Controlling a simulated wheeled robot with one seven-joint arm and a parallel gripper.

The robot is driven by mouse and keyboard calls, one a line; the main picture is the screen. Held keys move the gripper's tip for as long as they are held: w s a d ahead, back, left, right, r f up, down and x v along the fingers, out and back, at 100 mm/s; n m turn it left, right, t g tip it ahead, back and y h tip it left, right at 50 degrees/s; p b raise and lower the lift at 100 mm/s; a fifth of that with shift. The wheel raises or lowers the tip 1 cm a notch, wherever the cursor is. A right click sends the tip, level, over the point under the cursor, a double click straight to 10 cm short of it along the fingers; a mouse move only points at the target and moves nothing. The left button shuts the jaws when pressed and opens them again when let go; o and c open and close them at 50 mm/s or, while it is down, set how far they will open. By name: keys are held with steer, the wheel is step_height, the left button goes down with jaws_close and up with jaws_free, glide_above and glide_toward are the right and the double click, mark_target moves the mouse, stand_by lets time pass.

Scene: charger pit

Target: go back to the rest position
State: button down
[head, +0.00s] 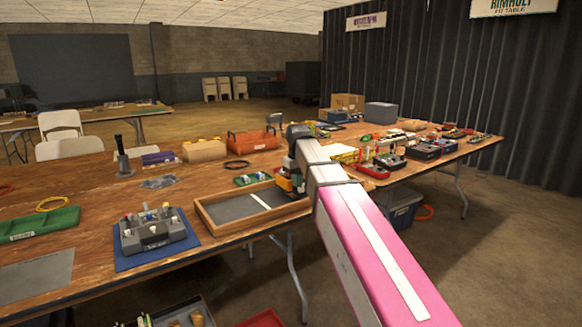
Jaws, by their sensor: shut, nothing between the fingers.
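My pink and white arm reaches from the lower right toward the middle of the table. At its end my gripper (290,184) points down beside the right end of a wooden tray (205,216) with a grey floor. The gripper is small in this view and its fingertips are hard to make out. It is shut and I see nothing held in it. A white strip lies in the tray.
A grey charger-like block (152,234) sits on a blue mat (130,262). A green tray (42,226), an orange toolbox (254,140) and a tan case (204,150) stand on the table. Items crowd the right. Bins lie below the front edge.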

steer(key=s+d+f+m, duration=0.2)
steer(key=s+d+f, duration=0.3)
steer(key=f, duration=0.6)
steer(key=s+d+f+m, duration=0.2)
steer(key=s+d+f, duration=0.4)
steer(key=f, duration=0.4)
steer(key=s+d+f+m, duration=0.2)
steer(key=s+d+f, duration=0.3)
steer(key=f, duration=0.6)
steer(key=shift+s+d+f, duration=0.35)
steer(key=shift+s, duration=0.65)
